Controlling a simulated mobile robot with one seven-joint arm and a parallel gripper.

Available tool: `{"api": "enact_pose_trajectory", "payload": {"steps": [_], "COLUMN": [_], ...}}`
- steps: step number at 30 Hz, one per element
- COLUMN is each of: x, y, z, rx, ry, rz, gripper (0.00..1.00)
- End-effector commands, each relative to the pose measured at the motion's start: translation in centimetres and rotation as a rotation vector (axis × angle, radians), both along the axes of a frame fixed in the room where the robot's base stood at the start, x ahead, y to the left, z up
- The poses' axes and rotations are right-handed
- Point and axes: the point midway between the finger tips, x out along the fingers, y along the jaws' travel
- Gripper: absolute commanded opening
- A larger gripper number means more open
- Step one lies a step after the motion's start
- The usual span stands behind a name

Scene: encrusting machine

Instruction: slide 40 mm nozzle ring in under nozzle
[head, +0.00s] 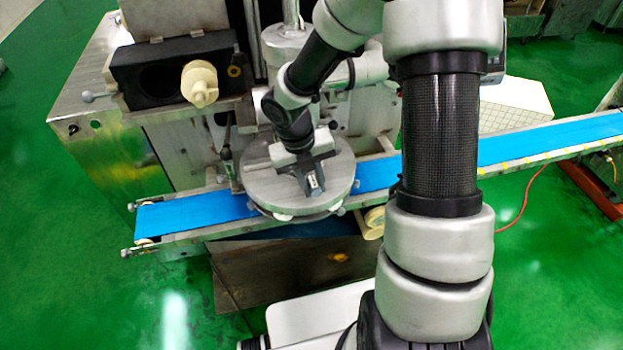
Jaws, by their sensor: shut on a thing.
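My gripper (314,183) points down over the round grey metal disc (257,185) of the machine, above the blue belt. It is shut on a small light grey part (315,181) showing between its dark fingers. I take this part to be the 40 mm nozzle ring, but its ring shape cannot be made out at this size. The nozzle itself cannot be told apart; my gripper and arm cover much of the area around it. Whether the held part touches the disc cannot be told.
The blue conveyor belt (195,212) runs under the disc and on to the upper right. A black block with a cream knob (200,83) stands at the left. A grey upright cylinder (283,45) rises behind the disc.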

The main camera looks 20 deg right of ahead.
Motion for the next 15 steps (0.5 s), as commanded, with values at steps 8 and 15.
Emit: {"api": "enact_pose_trajectory", "payload": {"steps": [8,15], "x": [-1.4,-2.6], "y": [0.0,0.0], "z": [0.1,0.0], "rx": [0.0,0.0], "ry": [-0.002,-0.001], "rz": [-0.001,0.001], "gripper": [0.0,0.0]}}
